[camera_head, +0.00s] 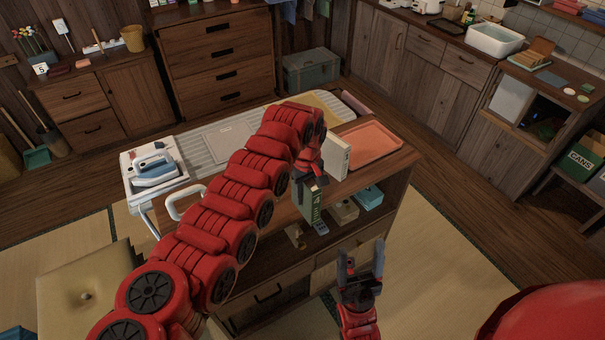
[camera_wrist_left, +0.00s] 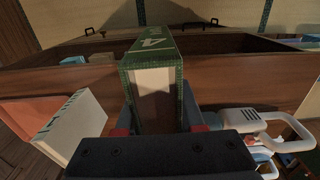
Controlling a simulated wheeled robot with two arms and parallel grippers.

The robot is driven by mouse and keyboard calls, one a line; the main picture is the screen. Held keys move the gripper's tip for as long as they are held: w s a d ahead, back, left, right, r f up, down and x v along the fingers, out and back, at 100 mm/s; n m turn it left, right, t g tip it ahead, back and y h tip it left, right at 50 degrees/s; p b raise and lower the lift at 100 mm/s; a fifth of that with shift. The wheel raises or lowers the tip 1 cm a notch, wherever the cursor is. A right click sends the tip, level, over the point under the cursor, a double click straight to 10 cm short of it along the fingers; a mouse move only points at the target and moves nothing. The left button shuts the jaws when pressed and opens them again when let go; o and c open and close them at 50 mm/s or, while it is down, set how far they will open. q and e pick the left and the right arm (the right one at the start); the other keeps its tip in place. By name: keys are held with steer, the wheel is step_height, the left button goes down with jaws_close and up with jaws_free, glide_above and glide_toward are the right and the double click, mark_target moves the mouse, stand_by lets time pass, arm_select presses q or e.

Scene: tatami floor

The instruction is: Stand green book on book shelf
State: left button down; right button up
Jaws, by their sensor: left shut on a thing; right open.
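My left gripper (camera_head: 309,178) is shut on the green book (camera_head: 312,207) and holds it in front of the open side of the wooden shelf unit (camera_head: 392,205). In the left wrist view the green book (camera_wrist_left: 153,58), marked with a white 4, is between the fingers and points toward the shelf opening; part of it is hidden by the gripper. A pale book (camera_head: 335,158) stands on the unit's top; it also shows in the left wrist view (camera_wrist_left: 72,125). My right gripper (camera_head: 360,268) is open and empty, low in front of the unit.
An orange tray (camera_head: 366,144) lies on the unit's top right. A blue box (camera_head: 369,197) and a beige box (camera_head: 343,211) sit in the open shelf. An iron (camera_head: 155,168) stands at the left end. My left arm hides part of the top and shelf.

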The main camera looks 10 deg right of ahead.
arm_select(q)
steer(key=shift+s+a, duration=0.1)
steer(key=w+a+r+m+b, duration=0.1)
steer(key=a+r, duration=0.1)
steer(key=a, duration=0.7)
steer(key=w+a+r+m+b, duration=0.1)
steer(key=w+a+r+b, duration=0.1)
steer(key=a, duration=0.8)
steer(key=w+a+r+m+b, duration=0.1)
steer(key=a+r, duration=0.3)
steer(key=a, duration=0.5)
steer(key=shift+w+a+r+m, duration=0.25)
steer(key=shift+w+m, duration=0.05)
steer(key=shift+m, duration=0.3)
